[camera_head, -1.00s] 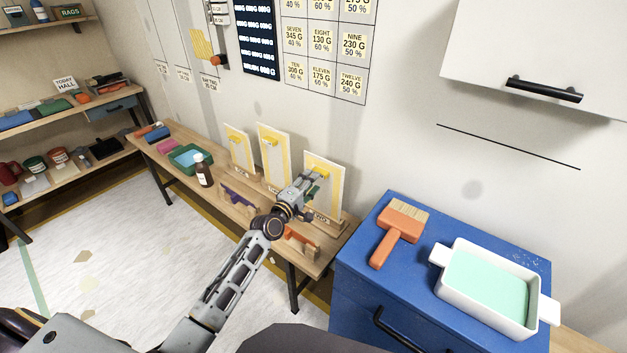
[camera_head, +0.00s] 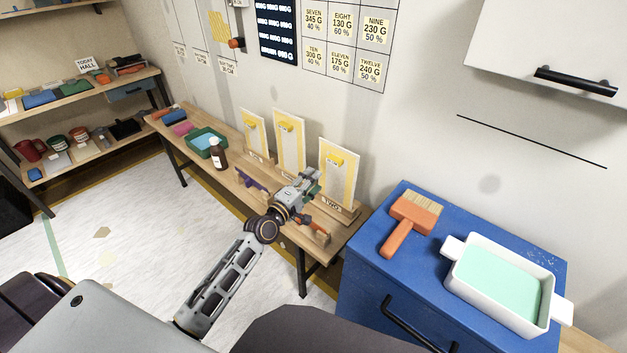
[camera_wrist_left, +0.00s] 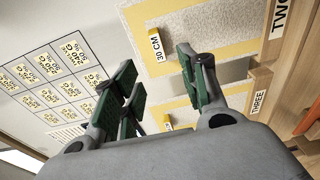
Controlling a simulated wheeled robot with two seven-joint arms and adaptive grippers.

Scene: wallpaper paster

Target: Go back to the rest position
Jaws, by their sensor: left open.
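My left gripper (camera_head: 312,180) is over the wooden bench, in front of the rightmost yellow-bordered sample board (camera_head: 340,172). In the left wrist view its two green-padded fingers (camera_wrist_left: 165,88) stand apart with nothing between them. Beyond them a board (camera_wrist_left: 212,22) with a yellow border carries a yellow block marked 30 CM (camera_wrist_left: 155,43). A THREE label (camera_wrist_left: 259,98) shows at the right there. My right gripper is not in view.
The bench (camera_head: 225,182) also holds two more boards, a brown bottle (camera_head: 217,155) and a green tray (camera_head: 207,152). A blue cabinet (camera_head: 375,270) at the right carries an orange brush (camera_head: 403,232) and a white paste tray (camera_head: 462,300). Shelves (camera_head: 95,88) stand at the left.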

